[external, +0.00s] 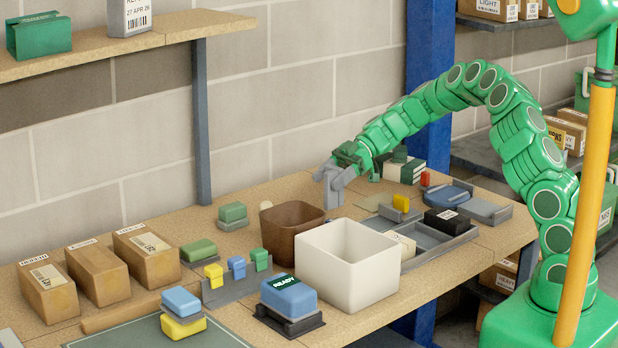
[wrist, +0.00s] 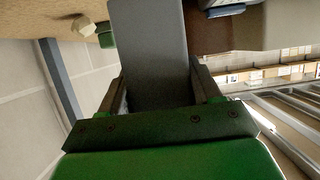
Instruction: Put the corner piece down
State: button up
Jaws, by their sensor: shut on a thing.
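The grey corner piece (external: 333,192) is held upright beneath my gripper (external: 345,165), at the back of the bench near the wall. In the wrist view the grey piece (wrist: 156,45) stands between the two fingers of my gripper (wrist: 158,92), which is shut on it. The piece is behind the brown bin (external: 291,228) and the white bin (external: 348,268). I cannot tell whether its lower end touches the bench.
A grey tray (external: 428,238) with yellow and black items lies right of the piece. A green-and-white box (external: 404,170) and a blue round dish (external: 447,196) are farther right. Cardboard boxes (external: 97,272) stand at the left. Bare bench shows left of the piece.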

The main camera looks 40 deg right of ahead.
aim_at(329, 191)
jog(key=shift+w+f, duration=0.4)
jog(key=shift+f, duration=1.6)
jog(key=o, duration=1)
jog(key=shift+f, duration=0.1)
